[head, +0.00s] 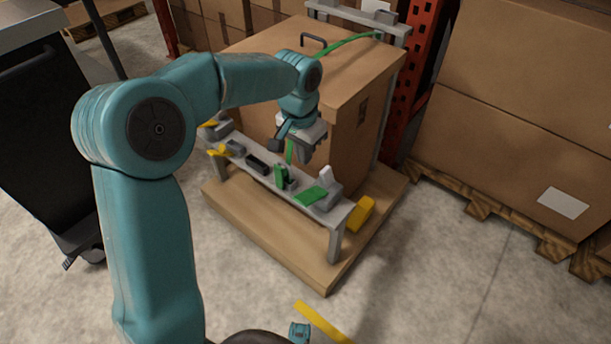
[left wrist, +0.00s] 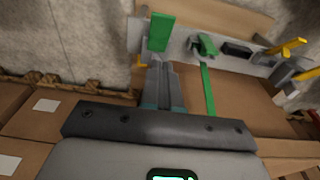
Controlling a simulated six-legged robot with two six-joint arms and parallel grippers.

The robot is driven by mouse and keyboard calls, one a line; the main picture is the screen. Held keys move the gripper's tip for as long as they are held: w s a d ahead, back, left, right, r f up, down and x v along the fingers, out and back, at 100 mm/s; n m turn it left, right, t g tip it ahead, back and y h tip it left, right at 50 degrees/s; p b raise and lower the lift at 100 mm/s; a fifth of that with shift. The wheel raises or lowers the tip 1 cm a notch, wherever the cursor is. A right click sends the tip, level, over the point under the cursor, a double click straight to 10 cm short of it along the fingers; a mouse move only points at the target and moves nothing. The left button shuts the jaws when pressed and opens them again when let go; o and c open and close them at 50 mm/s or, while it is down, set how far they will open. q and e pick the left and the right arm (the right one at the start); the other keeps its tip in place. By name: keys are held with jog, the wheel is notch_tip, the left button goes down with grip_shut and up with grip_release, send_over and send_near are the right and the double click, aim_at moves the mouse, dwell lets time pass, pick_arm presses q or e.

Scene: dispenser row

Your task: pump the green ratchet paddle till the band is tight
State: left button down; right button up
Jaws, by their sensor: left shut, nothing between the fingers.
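A flat green paddle (head: 311,196) is attached to a grey block near the right end of a low grey bench. It also shows in the left wrist view (left wrist: 159,32). A smaller green piece (head: 281,176) stands to its left, and the green band (left wrist: 209,90) runs to it. The band (head: 345,46) also crosses the top of the large carton. My left gripper (head: 306,156) is shut and empty above the bench. In the left wrist view its fingertips (left wrist: 160,63) appear just below the paddle; I cannot tell if they touch it. My right gripper is not in view.
The large carton (head: 365,80) stands close behind the bench (head: 336,240), on a wooden base (head: 317,279). A black block (head: 257,164) and yellow-handled parts (head: 219,151) sit left on the bench; a yellow piece (head: 361,213) is at its right end. Stacked cartons (head: 520,120) stand right.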

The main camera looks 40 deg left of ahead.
pick_arm(q)
jog(key=b, duration=0.4)
send_over(304, 199)
notch_tip(304, 199, down, 12)
jog(key=shift+w+r, duration=0.1)
jog(key=shift+r, duration=0.05)
jog(key=shift+s+f+b, duration=0.4)
jog(key=shift+f+b, duration=0.05)
jog(key=shift+f, duration=0.25)
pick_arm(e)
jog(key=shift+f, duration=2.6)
